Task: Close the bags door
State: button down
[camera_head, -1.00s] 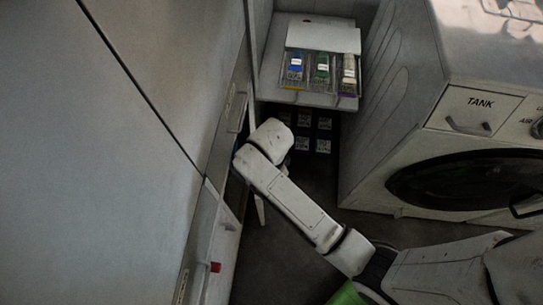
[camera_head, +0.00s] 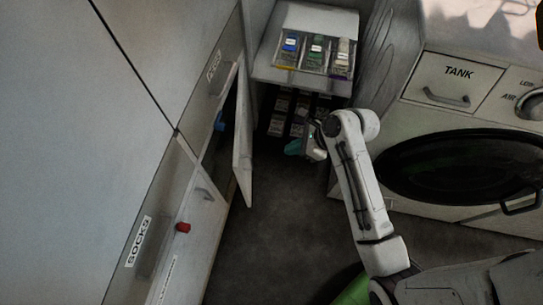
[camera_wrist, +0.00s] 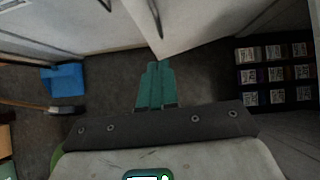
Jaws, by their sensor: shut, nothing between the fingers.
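The bags door (camera_head: 243,138) is a white panel on the low cabinet at the left. It stands ajar, with a dark gap between it and the cabinet front. A label that seems to read BAGS (camera_head: 214,66) is above the gap. My gripper (camera_head: 293,147) is to the right of the door, apart from it in the head view. Its teal fingers (camera_wrist: 154,86) are together and empty in the wrist view. A pale panel (camera_wrist: 190,25), likely the door, fills the top of that view just beyond the fingertips. I cannot tell from it whether they touch.
A washing machine (camera_head: 470,130) stands at the right. A shelf with several small boxes (camera_head: 290,75) is at the back, with more packets below. A blue object (camera_head: 219,121) shows in the gap.

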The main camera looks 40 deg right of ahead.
jog(key=w+a+r+b+x, duration=0.1)
jog(key=b+x, duration=0.1)
jog(key=x, duration=1)
jog(key=shift+w+a+b, duration=0.35)
jog(key=shift+w+b, duration=0.05)
jog(key=w+a+p, duration=0.1)
jog(key=w+a, duration=0.6)
jog(key=a, duration=0.2)
jog(key=shift+w, duration=0.25)
